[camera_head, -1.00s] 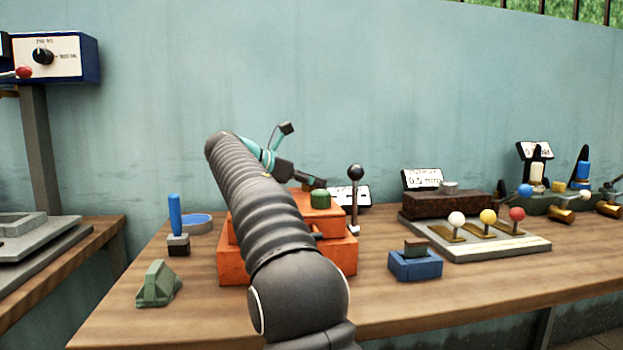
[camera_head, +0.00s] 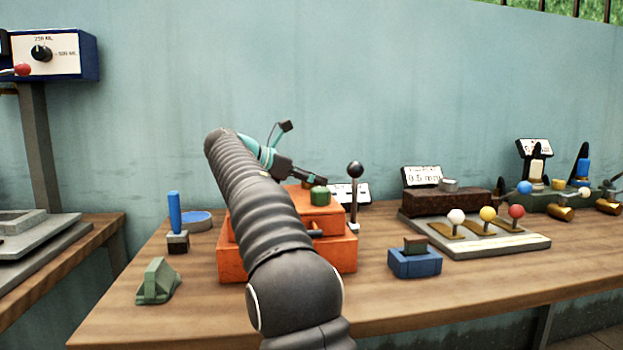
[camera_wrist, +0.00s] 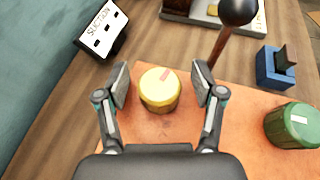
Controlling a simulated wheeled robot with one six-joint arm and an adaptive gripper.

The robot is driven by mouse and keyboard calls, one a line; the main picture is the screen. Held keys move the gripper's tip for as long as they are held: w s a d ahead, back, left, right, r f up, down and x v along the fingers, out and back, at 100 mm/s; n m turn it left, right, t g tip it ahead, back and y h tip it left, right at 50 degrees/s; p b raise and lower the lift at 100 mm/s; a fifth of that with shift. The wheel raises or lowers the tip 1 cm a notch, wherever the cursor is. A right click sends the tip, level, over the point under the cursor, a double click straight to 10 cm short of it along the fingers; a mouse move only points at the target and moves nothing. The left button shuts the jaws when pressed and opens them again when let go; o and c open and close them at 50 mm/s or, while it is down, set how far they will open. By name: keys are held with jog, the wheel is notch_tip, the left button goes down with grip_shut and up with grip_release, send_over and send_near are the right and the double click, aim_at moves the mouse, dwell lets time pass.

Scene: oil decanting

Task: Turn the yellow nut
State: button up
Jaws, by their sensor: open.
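The yellow nut (camera_wrist: 160,92) sits on the orange block (camera_wrist: 165,128) in the wrist view, with a red mark on its top. My gripper (camera_wrist: 160,84) is open, with one finger on each side of the nut and a visible gap to both. In the head view my gripper (camera_head: 318,180) is over the orange block (camera_head: 345,252), left of the green nut (camera_head: 320,195). The yellow nut is hidden there. The green nut, with a white mark, also shows at the right of the wrist view (camera_wrist: 293,125).
A lever with a black ball knob (camera_head: 355,170) stands close behind the orange block; the knob also shows in the wrist view (camera_wrist: 238,10). A blue block (camera_head: 415,262) stands to the right, and a plate with white, yellow and red knobs (camera_head: 530,243) beyond it.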

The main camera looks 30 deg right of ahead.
jog(key=shift+a, duration=0.1)
jog(key=v, duration=1.1)
jog(key=shift+a+r, duration=0.2)
jog(key=shift+a, duration=0.15)
jog(key=shift+s, duration=0.1)
